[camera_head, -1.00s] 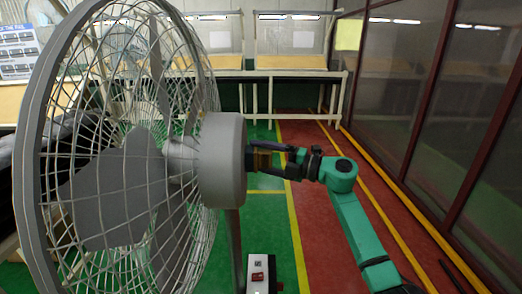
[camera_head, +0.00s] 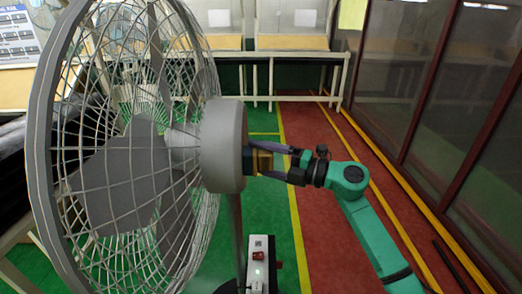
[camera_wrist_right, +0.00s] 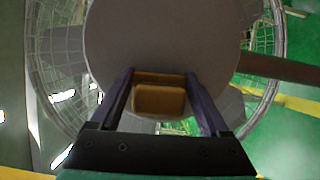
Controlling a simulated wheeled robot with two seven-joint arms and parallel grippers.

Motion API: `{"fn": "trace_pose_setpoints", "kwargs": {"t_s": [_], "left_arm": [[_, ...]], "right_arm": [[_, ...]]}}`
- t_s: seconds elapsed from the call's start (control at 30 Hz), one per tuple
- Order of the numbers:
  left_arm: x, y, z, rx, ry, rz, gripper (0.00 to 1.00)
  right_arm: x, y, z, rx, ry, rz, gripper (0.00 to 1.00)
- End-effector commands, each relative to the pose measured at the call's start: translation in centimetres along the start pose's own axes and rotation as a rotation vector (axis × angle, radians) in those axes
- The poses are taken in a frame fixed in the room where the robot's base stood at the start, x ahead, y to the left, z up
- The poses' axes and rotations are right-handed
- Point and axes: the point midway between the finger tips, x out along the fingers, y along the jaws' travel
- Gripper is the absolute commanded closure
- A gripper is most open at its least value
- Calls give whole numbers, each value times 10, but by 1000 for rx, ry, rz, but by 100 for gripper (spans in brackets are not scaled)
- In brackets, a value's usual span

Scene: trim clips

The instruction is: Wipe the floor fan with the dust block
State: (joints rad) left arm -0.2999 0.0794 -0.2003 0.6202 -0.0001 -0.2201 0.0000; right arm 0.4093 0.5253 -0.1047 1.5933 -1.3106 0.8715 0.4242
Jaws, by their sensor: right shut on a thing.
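The grey floor fan (camera_head: 224,140) fills the left of the head view, with its wire cage at left and its round motor housing facing right. My right gripper (camera_head: 268,161) is at the back of the housing, its fingers either side of the dust block (camera_head: 264,164). The block is yellow-brown with a dark part toward the fan. It appears to touch the housing. In the right wrist view the block (camera_wrist_right: 158,99) sits between the two dark fingers, in front of the housing's flat grey face (camera_wrist_right: 160,40). My left gripper is not in view.
A white box with a red switch (camera_head: 258,262) stands low beside the fan's pole. Benches (camera_head: 290,97) line the back wall. Dark glazed panels (camera_head: 440,100) run along the right. The red floor strip (camera_head: 320,240) is mostly clear.

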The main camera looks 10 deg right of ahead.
Motion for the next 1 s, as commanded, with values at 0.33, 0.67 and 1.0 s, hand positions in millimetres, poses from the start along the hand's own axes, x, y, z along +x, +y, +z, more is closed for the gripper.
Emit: {"fn": "trace_pose_setpoints", "kwargs": {"t_s": [0.33, 0.67, 1.0], "left_arm": [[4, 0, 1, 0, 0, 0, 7], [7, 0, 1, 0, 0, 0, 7], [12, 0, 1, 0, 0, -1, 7]], "right_arm": [[10, -1, 24, 0, 0, 1, 65], [18, -3, 45, 0, -1, 2, 65], [27, -5, 65, 0, 0, 0, 65]]}}
